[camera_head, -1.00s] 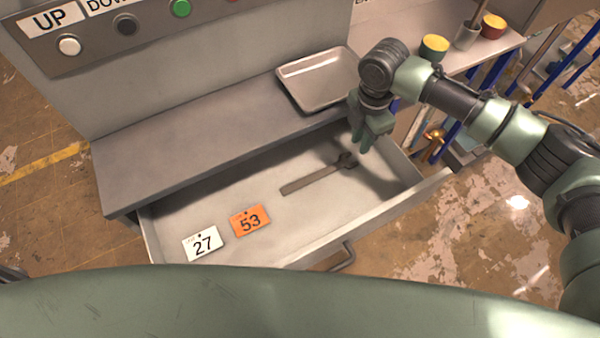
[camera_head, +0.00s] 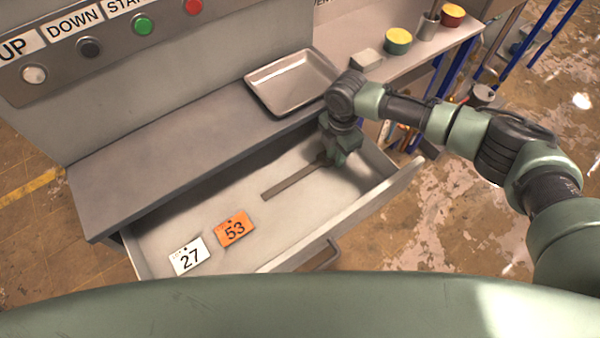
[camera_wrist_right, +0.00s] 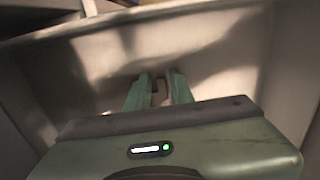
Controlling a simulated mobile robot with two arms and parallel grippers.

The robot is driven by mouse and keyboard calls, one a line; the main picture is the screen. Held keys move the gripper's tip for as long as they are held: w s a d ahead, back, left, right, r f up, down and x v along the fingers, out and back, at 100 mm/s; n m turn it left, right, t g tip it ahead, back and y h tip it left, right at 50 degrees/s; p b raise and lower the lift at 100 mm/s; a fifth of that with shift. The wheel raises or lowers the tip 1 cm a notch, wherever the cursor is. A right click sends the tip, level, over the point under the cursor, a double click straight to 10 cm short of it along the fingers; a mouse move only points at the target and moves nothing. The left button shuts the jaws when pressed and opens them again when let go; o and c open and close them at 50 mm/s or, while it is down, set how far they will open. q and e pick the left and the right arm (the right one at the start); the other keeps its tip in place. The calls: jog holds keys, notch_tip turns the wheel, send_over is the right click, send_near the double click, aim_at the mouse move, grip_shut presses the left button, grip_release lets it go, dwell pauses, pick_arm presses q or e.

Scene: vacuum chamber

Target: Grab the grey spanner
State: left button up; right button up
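The grey spanner (camera_head: 293,184) lies flat in the open drawer, its handle pointing to the lower left. My right gripper (camera_head: 334,161) points down into the drawer at the spanner's head end and hides that end. In the right wrist view, the two green fingers (camera_wrist_right: 160,90) stand a little apart with a dark brownish part of the spanner (camera_wrist_right: 160,93) between them. I cannot tell whether they press on it. My left gripper is not in view.
The drawer (camera_head: 262,268) also holds an orange card marked 53 (camera_head: 235,229) and a white card marked 27 (camera_head: 190,257). A metal tray (camera_head: 291,83) sits on the ledge above. The drawer's front wall and right side wall are near my right arm.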

grip_shut()
dwell(1.5)
